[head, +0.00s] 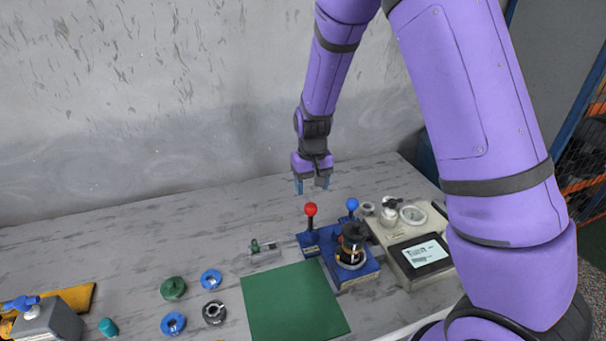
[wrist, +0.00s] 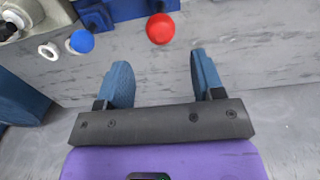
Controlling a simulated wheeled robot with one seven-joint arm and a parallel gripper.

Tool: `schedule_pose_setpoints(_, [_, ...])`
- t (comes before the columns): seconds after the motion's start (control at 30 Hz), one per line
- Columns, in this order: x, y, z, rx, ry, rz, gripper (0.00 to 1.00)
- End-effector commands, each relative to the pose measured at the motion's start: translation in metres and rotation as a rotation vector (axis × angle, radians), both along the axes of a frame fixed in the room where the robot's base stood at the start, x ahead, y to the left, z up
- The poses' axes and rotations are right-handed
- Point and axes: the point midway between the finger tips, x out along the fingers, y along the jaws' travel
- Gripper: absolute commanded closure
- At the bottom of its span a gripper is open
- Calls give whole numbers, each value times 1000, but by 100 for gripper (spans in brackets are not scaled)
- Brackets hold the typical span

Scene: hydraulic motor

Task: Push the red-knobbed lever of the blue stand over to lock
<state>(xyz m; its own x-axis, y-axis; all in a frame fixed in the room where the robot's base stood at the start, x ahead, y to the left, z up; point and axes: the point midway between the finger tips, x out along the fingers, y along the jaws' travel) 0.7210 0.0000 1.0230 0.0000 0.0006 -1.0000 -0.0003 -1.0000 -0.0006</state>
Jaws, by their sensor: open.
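The blue stand (head: 353,273) sits on the grey table with a dark motor part (head: 353,243) on it. Its red-knobbed lever (head: 311,210) stands about upright at the stand's left side. A blue-knobbed lever (head: 352,205) stands at its back. My gripper (head: 312,186) is open and empty, above and behind the red knob, apart from it. In the wrist view, the red knob (wrist: 160,28) lies just beyond the gap between the open fingertips (wrist: 158,75), and the blue knob (wrist: 82,41) is to the left. The red lever's shaft is mostly hidden there.
A beige device with a screen (head: 420,256) stands right of the stand. A green mat (head: 292,303) lies in front. A small metal fixture (head: 263,251) is left of the stand. Several rings and caps, such as a blue ring (head: 211,280), lie farther left. The table's back left is clear.

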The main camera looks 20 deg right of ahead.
Motion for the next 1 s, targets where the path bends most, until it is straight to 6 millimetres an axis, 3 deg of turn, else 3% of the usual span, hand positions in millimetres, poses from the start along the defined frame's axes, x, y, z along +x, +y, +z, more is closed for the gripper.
schedule_pose_setpoints(1.0, [0, 0, -85, -1, 2, 0, 38])
